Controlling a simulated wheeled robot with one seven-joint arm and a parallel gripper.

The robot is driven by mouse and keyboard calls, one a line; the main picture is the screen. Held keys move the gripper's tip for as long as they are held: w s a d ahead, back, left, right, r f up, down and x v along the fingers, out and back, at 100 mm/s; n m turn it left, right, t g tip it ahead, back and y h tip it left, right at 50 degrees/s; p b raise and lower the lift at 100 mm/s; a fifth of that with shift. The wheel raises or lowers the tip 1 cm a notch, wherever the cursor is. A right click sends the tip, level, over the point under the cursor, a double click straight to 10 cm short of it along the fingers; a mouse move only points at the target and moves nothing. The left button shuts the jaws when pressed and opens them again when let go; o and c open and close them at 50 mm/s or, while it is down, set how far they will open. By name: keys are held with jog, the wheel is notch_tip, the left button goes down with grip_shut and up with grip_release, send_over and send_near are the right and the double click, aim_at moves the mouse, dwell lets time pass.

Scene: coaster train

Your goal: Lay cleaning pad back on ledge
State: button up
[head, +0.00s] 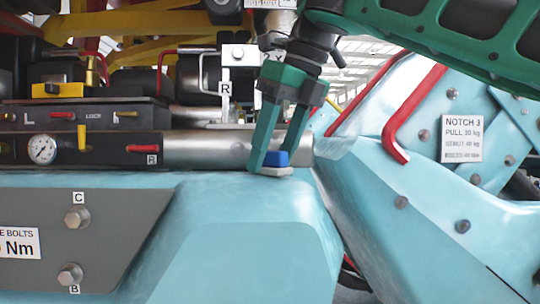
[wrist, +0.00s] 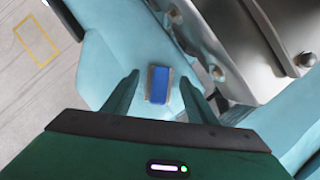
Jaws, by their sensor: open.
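The cleaning pad (head: 276,160) is a small block with a blue top and a pale grey base. It rests on the top of the light-blue ledge (head: 240,195), close to the ledge's right end. My gripper (head: 273,165) points down over the pad, with its green fingers open. In the wrist view the pad (wrist: 159,85) lies between the two open fingers (wrist: 160,88), with a visible gap on each side. The pad's underside is hidden.
Behind the ledge runs a grey cylinder (head: 205,148) beside a black panel with a gauge (head: 42,149) and levers. To the right are a red handle (head: 410,115) and a sloped blue body (head: 420,220) with a notice plate (head: 462,138). The ledge's left top is clear.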

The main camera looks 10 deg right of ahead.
dwell(0.3)
jog(key=v, duration=1.2)
jog(key=shift+r, duration=0.15)
dwell(0.4)
